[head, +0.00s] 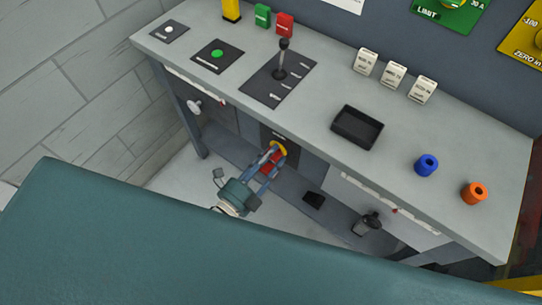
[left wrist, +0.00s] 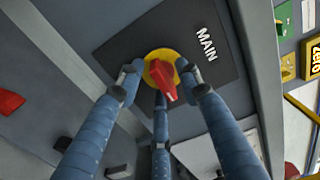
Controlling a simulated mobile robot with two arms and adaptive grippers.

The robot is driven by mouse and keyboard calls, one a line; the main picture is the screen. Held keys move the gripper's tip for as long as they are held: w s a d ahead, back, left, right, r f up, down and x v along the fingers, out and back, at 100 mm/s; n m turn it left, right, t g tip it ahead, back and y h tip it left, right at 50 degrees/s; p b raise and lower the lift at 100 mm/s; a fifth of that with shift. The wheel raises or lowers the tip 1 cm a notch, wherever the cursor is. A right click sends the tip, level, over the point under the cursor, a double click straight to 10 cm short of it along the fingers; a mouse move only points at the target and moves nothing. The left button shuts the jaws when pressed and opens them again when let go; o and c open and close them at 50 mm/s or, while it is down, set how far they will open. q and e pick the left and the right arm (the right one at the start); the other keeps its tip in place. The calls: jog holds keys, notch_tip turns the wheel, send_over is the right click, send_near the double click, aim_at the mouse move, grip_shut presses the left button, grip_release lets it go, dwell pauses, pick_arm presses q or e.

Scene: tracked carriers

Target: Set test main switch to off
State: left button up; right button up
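The main switch is a red handle (left wrist: 165,88) on a round yellow base (left wrist: 151,72), set on a dark plate lettered MAIN (left wrist: 206,42) in the left wrist view. In the head view its yellow base (head: 279,147) shows on the front of the bench, below the top. My left gripper (left wrist: 158,70) is at the switch, its fingers spread around the red handle, tips beside the yellow base. Gaps show between the side fingers and the handle; whether a tip touches the base I cannot tell. My right gripper is not in view.
A white knob (head: 195,106) is on the bench front.

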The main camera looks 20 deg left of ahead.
pick_arm(q)
grip_shut()
jog(key=shift+n, duration=0.4)
jog(key=n, duration=0.3)
jog(key=shift+d+n+p, duration=0.1)
jog(key=shift+n+p, duration=0.2)
jog(key=shift+p, duration=0.05)
jog(key=n, duration=0.4)
jog(key=shift+s+n, duration=0.1)
jog(key=shift+n, duration=0.2)
jog(key=n, duration=0.4)
jog(key=shift+d+r+p, duration=0.1)
jog(key=shift+p, duration=0.3)
jog(key=n, duration=0.4)
jog(key=shift+n, duration=0.3)
